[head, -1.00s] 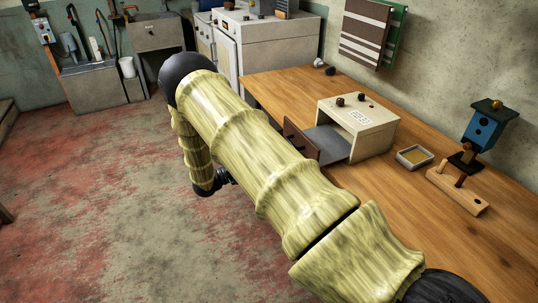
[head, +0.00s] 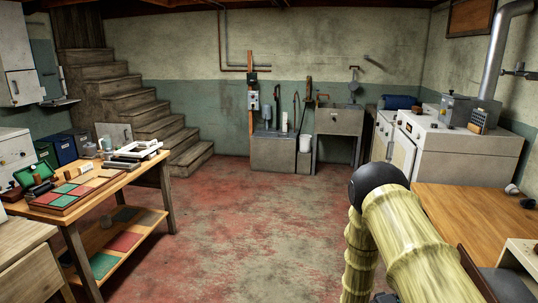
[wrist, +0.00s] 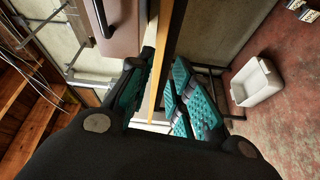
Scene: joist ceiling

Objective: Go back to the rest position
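My gripper (wrist: 160,85) shows in the wrist view with its two teal-padded fingers apart. Nothing is visibly held; a wooden edge shows in the gap behind them. In the head view my bent, pale yellow-green arm rises at the lower right, in front of the wooden workbench (head: 465,215). The gripper itself is mostly hidden behind the arm or below the frame there.
A beige box (head: 523,257) stands on the workbench at the right edge. A work table (head: 160,180) with a green-and-red board stands at left. Stairs and sinks are at the back. The floor (head: 240,235) between is clear. A white bin (wrist: 257,82) shows in the wrist view.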

